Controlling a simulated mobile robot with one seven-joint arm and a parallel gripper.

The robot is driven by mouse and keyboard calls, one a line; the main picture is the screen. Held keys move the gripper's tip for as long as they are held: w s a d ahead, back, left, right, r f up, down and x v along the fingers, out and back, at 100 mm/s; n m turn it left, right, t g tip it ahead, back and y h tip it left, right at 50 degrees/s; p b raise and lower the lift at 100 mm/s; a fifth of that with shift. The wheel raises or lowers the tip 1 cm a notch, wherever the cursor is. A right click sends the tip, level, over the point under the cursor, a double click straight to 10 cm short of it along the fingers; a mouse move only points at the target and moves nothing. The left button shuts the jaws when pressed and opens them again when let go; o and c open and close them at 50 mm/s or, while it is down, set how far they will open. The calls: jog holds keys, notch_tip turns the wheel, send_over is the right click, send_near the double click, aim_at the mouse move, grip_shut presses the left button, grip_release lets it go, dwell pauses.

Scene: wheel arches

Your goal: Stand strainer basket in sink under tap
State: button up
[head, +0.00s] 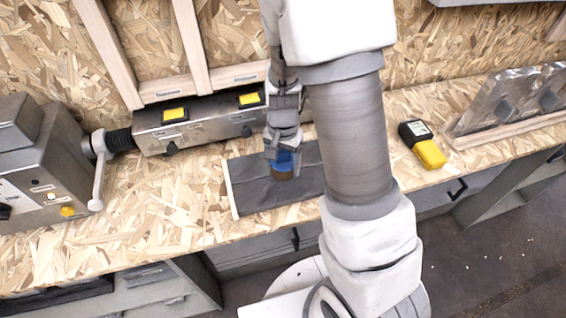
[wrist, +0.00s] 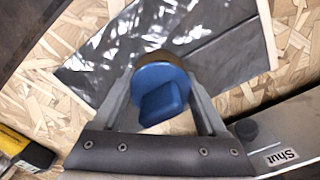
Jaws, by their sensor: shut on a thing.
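My gripper (head: 281,151) points down over the bench and is shut on a blue knob-like thing (head: 284,161) with a brown lower part. In the wrist view the blue thing (wrist: 160,92) sits between the two fingers, its round brownish rim (wrist: 160,58) at the far end. Below it lies a dark grey mat or sheet (head: 255,193) with a pale edge strip. Whether the blue thing touches the mat or hangs just above it, I cannot tell. I see no strainer basket, sink or tap that I can make out.
A grey box with yellow labels (head: 205,122) runs along the wall behind the mat. A grey machine with a lever (head: 45,175) stands at left. A yellow and black meter (head: 423,145) and a rack of clear panels (head: 510,100) are at right. Bare bench (head: 185,195) lies left of the mat.

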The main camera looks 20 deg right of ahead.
jog(key=shift+f, duration=0.2)
jog(key=o, duration=1.3)
jog(key=shift+r, duration=0.1)
jog(key=shift+r, duration=0.1)
